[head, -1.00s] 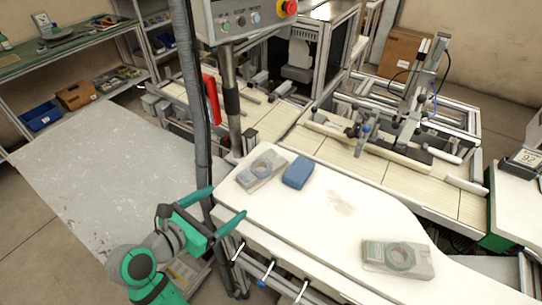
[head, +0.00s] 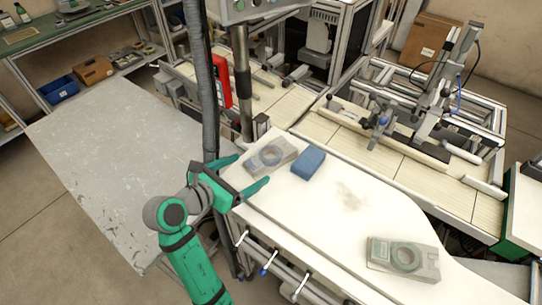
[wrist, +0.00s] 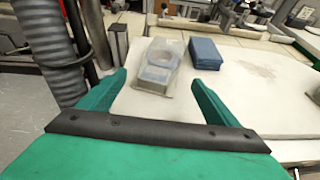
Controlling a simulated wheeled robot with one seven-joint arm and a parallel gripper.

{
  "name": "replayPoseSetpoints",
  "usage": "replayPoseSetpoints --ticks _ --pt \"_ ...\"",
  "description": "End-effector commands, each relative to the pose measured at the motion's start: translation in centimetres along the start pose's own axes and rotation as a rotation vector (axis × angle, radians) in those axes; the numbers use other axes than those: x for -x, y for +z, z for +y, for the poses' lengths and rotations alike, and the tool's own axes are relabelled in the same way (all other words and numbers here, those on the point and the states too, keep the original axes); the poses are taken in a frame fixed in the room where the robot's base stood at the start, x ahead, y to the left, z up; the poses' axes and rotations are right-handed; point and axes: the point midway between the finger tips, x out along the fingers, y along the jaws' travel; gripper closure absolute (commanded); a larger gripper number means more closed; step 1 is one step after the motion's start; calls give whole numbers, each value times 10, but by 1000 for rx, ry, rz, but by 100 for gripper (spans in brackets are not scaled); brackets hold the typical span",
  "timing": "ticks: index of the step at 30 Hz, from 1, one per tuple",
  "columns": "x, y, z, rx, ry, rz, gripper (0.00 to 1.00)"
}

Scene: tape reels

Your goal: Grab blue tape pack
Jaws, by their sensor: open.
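A clear tape pack with a blue-grey ring (head: 270,157) lies on the near left end of the white table. It also shows in the wrist view (wrist: 156,75), between and beyond the fingertips. A plain solid blue box (head: 308,162) lies just right of it and also shows in the wrist view (wrist: 204,53). Another clear pack with a greenish ring (head: 405,258) lies at the right of the table. My gripper (head: 252,170) is open and empty at the table's left edge, its fingers pointing toward the blue-ringed pack. It also shows in the wrist view (wrist: 160,77).
The white table (head: 330,220) is clear between the packs, apart from a faint stain. A grey hose (head: 208,90) and a metal post (head: 243,90) stand close left of the blue-ringed pack. A conveyor with aluminium frames (head: 390,165) lies behind the table.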

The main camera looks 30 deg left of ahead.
Motion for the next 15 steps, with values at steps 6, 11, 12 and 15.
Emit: replayPoseSetpoints --ticks 6,11,12,15 --pt "-35 0 -2 -2 -7 1 16" --pt "-50 0 -2 -1 -5 1 16" --pt "-52 0 -2 -2 -4 0 16" --pt "-54 0 -2 -2 -3 0 16"
